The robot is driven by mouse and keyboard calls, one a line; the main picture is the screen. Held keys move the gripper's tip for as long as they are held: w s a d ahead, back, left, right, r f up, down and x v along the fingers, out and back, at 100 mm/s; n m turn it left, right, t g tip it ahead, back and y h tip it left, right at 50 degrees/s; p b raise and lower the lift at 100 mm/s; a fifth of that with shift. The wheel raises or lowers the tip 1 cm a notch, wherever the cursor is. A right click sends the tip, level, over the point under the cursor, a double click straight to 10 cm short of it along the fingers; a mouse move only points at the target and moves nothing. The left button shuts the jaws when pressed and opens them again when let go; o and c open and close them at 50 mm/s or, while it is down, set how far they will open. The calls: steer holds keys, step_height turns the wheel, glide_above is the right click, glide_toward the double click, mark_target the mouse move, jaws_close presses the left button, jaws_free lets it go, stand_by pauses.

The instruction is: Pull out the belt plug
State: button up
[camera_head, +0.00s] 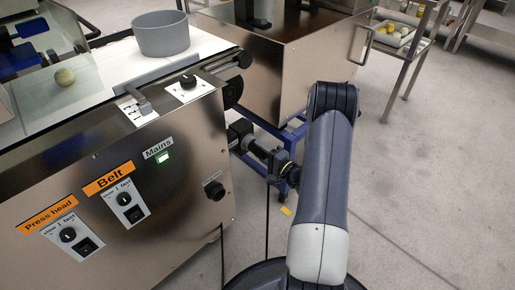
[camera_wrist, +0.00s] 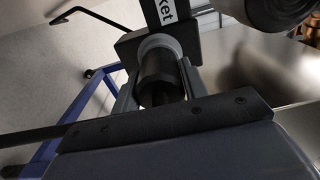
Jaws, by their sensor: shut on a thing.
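The belt plug (camera_wrist: 158,72) is a dark cylinder in the wrist view, between the two fingers of my gripper (camera_wrist: 157,84). Its far end meets a light grey ring at the black socket plate (camera_wrist: 131,46), which carries a white label ending in "ket". I see no gap there, but how deep the plug sits is hidden. In the head view my gripper (camera_head: 263,151) is at the right end of the machine (camera_head: 160,215), beside the black socket box (camera_head: 240,133). The plug is too small to make out there.
The machine front has a belt knob (camera_head: 124,199), a press head knob (camera_head: 68,234) and a lit green mains switch (camera_head: 162,157). A grey pot (camera_head: 162,36) stands on top. A blue frame (camera_head: 291,135) is close behind my gripper.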

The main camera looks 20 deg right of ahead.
steer(key=o, duration=0.6)
steer(key=c, duration=0.6)
steer(key=shift+s+d, duration=0.15)
steer(key=shift+s, duration=0.2)
steer(key=shift+b+v, duration=0.35)
steer(key=shift+v, duration=0.9)
steer(key=shift+b+v, duration=1.05)
steer(key=shift+v, duration=2.1)
